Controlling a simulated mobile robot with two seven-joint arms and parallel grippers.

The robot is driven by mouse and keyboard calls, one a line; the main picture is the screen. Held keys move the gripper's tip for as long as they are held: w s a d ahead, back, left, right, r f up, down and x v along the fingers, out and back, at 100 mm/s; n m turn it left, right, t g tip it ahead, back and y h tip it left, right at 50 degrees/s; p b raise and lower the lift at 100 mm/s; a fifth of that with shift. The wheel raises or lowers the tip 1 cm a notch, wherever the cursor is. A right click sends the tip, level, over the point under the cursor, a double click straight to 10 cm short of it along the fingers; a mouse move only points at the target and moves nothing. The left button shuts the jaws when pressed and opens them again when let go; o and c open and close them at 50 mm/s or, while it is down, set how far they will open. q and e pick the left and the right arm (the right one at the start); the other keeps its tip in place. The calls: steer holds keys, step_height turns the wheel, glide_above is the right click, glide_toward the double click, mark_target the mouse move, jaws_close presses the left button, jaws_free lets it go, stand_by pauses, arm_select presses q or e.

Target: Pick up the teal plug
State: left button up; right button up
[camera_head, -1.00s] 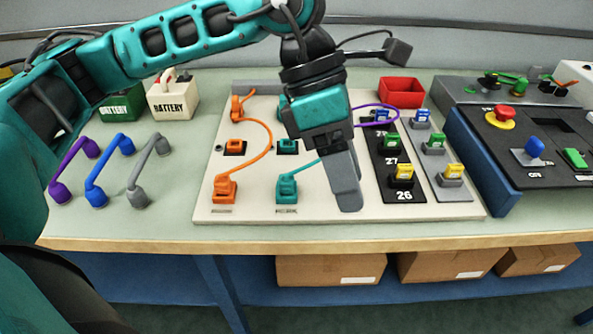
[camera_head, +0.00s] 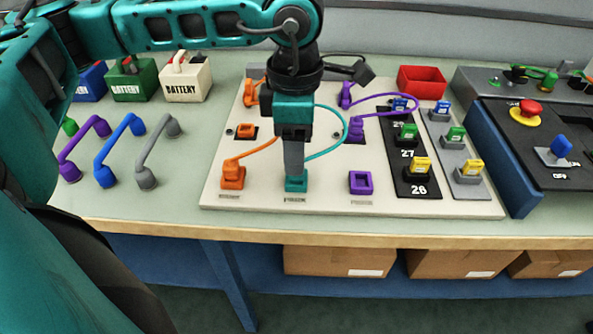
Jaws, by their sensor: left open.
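The teal plug (camera_head: 296,181) is at the front middle of the pale board, at the front teal socket. A teal cable (camera_head: 339,150) loops from it to the right and back. My left gripper (camera_head: 293,172) points straight down over the plug. Its fingers hide most of the plug's upper part, and only teal low around the fingertips shows. The jaws are open, seen edge-on, so I cannot tell whether they straddle the plug or touch it. My right gripper is not in view.
An orange plug (camera_head: 232,176) stands left of the teal one, with an orange cable. An empty purple socket (camera_head: 360,182) is to the right. Yellow, green and blue keys (camera_head: 419,165) stand further right. A red bin (camera_head: 421,82) is behind. Colored handles (camera_head: 119,150) lie left.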

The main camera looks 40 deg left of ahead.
arm_select(q)
step_height(320, 180, down, 4)
steer(key=shift+w+f, duration=0.15)
steer(key=shift+c, duration=0.2)
jaws_close()
stand_by(0.4)
